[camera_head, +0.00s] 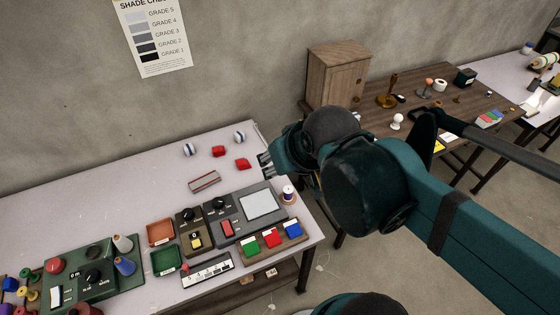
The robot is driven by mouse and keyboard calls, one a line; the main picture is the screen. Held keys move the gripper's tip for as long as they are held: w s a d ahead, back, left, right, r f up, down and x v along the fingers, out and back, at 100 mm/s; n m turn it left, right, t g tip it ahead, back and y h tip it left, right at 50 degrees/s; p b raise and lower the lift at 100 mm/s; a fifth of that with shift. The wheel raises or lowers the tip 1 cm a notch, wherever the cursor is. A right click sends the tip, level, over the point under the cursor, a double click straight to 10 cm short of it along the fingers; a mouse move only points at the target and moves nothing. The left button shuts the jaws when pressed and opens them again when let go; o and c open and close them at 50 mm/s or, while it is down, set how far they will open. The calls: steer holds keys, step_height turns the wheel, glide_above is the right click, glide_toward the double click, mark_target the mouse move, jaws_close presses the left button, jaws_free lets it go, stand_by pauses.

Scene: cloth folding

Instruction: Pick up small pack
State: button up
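Two small red objects lie near the back of the pale table. One red object (218,151) is at the left and another red object (242,163) is to its right and a little nearer. Either could be the small pack; I cannot tell which. My gripper (265,165) is just right of the right red object, above the table's back right part. Its tips look apart from the red object, though height is hard to judge. The arm hides most of my gripper, and I cannot tell if it is open or shut.
Two blue-and-white balls (190,149) (239,136) and a grey-and-red bar (204,181) lie nearby. A grey device (262,204), a thread spool (288,194) and a wooden block with coloured squares (270,238) stand in front. The table's left back (100,195) is clear.

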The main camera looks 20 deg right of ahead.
steer(key=shift+o, duration=0.5)
steer(key=n+g+h, duration=0.4)
steer(key=n+g, duration=0.2)
steer(key=n, duration=1.5)
glide_above(239, 134)
steer(key=a, duration=0.3)
step_height(239, 134, down, 28)
steer(key=shift+s+d+p, duration=0.15)
steer(key=shift+p, duration=0.15)
steer(key=shift+f, duration=0.1)
steer(key=shift+x, duration=1.2)
